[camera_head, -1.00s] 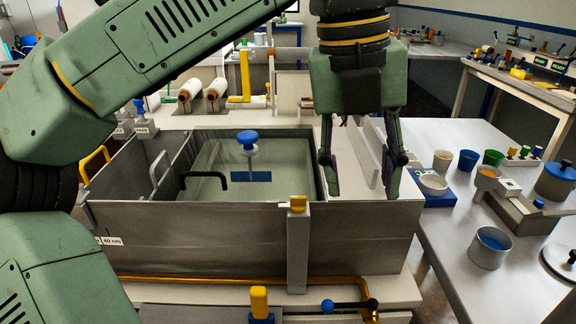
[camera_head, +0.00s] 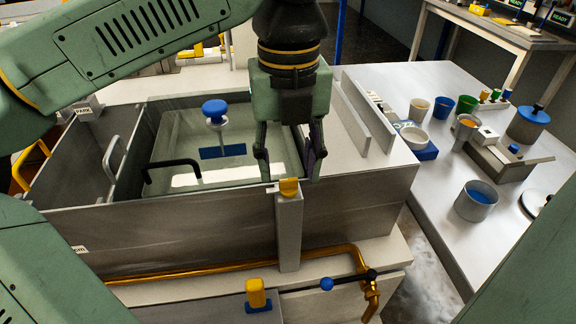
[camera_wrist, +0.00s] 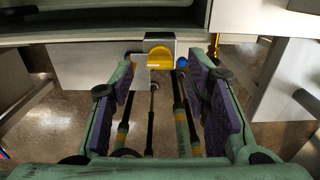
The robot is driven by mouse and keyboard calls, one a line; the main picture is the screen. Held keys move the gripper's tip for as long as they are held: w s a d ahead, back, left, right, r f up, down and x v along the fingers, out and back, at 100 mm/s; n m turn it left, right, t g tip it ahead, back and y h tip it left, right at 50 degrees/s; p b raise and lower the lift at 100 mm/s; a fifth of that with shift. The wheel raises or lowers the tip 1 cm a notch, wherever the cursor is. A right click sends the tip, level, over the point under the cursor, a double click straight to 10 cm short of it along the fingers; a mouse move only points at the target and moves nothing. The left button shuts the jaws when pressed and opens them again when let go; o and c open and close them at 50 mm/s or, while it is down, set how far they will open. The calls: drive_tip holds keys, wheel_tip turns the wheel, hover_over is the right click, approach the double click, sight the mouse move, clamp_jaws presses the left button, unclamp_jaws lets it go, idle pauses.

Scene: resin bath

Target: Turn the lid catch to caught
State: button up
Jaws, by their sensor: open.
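A yellow catch (camera_head: 289,187) sits on top of the grey upright post (camera_head: 288,235) at the front wall of the bath. In the wrist view the yellow catch (camera_wrist: 159,57) shows ahead, between the fingers and beyond their tips. My gripper (camera_head: 290,160) is open and empty, pointing down just behind and above the catch in the head view, with no visible contact. Its two purple-padded fingers also show in the wrist view (camera_wrist: 163,85). I cannot tell the catch's set position.
The metal bath (camera_head: 190,235) holds a blue knob (camera_head: 215,109) on a stem and a black handle (camera_head: 172,167). Cups and pots stand on the right table (camera_head: 420,215).

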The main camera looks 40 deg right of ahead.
sight(289, 185)
drive_tip(key=shift+f, duration=1.25)
drive_tip(key=shift+c, duration=0.4)
clamp_jaws()
